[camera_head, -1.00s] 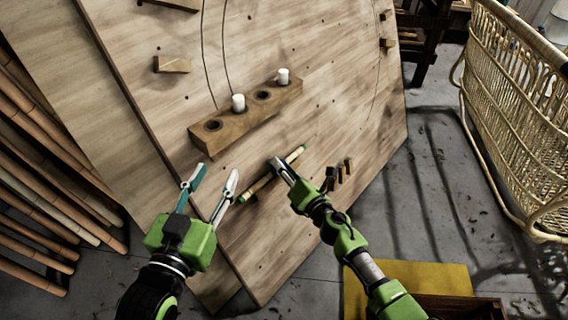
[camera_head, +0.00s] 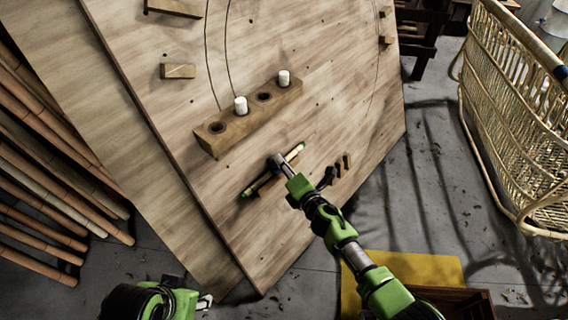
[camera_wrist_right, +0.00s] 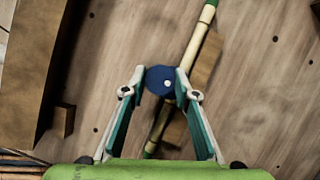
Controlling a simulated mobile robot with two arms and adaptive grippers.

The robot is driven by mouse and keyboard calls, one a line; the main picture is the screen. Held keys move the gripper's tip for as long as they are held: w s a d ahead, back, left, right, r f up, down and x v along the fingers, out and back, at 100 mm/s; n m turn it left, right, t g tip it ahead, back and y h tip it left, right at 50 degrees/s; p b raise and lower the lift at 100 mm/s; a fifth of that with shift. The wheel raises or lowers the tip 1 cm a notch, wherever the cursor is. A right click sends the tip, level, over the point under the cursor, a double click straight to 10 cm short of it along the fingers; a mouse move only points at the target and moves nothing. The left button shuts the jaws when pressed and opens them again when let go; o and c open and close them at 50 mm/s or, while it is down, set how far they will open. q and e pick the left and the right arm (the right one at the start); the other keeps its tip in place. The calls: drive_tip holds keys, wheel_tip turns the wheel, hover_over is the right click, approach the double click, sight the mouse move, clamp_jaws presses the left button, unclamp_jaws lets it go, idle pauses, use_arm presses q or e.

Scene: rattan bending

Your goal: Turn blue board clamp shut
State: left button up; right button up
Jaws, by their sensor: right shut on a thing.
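The blue board clamp (camera_wrist_right: 158,78) shows in the right wrist view as a round blue knob with a small pale dot, beside a pale rod. My right gripper (camera_wrist_right: 160,86) is shut on it, one finger on each side. In the head view my right gripper (camera_head: 277,161) reaches the board (camera_head: 165,110) at the rod and mostly hides the clamp. The pale rod with green ends (camera_head: 297,151) lies slantwise there, against a wooden block (camera_wrist_right: 206,62). My left gripper (camera_head: 204,301) is low at the bottom edge, away from the board, its fingers barely visible.
A wooden block with holes and two white pegs (camera_head: 225,130) sits on the board above the clamp. Small wooden pegs (camera_head: 343,165) stand to the right. Bamboo poles (camera_head: 45,215) lie at left, a rattan basket (camera_head: 500,130) stands at right.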

drive_tip(key=shift+w+d+r, duration=0.1)
drive_tip(key=shift+d, duration=0.05)
idle(0.4)
drive_tip(key=o, duration=1.1)
drive_tip(key=shift+v, duration=6)
